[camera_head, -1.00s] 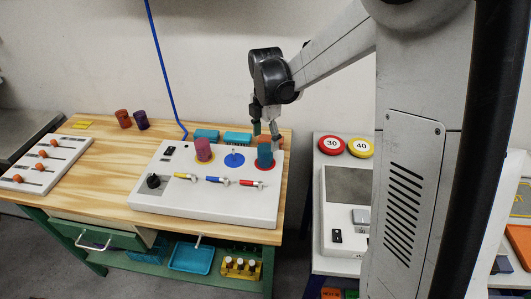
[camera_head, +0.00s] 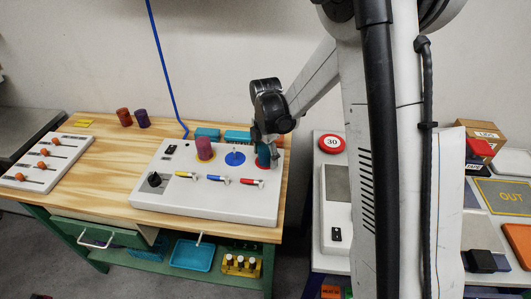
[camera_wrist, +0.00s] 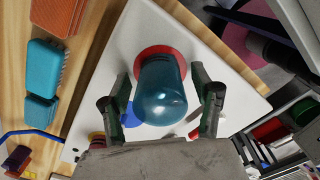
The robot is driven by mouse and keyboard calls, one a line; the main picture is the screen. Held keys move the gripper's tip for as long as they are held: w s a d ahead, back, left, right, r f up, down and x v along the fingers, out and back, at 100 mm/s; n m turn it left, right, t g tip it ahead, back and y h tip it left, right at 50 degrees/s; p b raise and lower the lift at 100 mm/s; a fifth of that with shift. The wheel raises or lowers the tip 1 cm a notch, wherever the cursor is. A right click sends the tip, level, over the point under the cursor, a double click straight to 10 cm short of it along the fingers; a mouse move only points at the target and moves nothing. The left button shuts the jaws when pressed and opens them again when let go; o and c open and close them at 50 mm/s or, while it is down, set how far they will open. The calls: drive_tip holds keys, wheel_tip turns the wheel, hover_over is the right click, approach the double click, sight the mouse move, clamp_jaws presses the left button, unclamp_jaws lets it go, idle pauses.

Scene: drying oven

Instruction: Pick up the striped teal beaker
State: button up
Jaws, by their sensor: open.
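The teal beaker (camera_head: 263,157) stands on the red disc at the right end of the white panel, partly hidden by my gripper in the head view. In the wrist view the teal beaker (camera_wrist: 160,92) is large and glossy, with the red disc (camera_wrist: 158,50) showing around its far end. A gap shows at each side of the beaker.
A purple-pink beaker (camera_head: 204,149) stands on the yellow disc at left, and the blue disc (camera_head: 235,158) between is empty.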

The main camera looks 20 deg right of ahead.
drive_tip(key=c, duration=0.9)
drive_tip(key=shift+r, duration=0.1)
drive_tip(key=shift+c, duration=0.2)
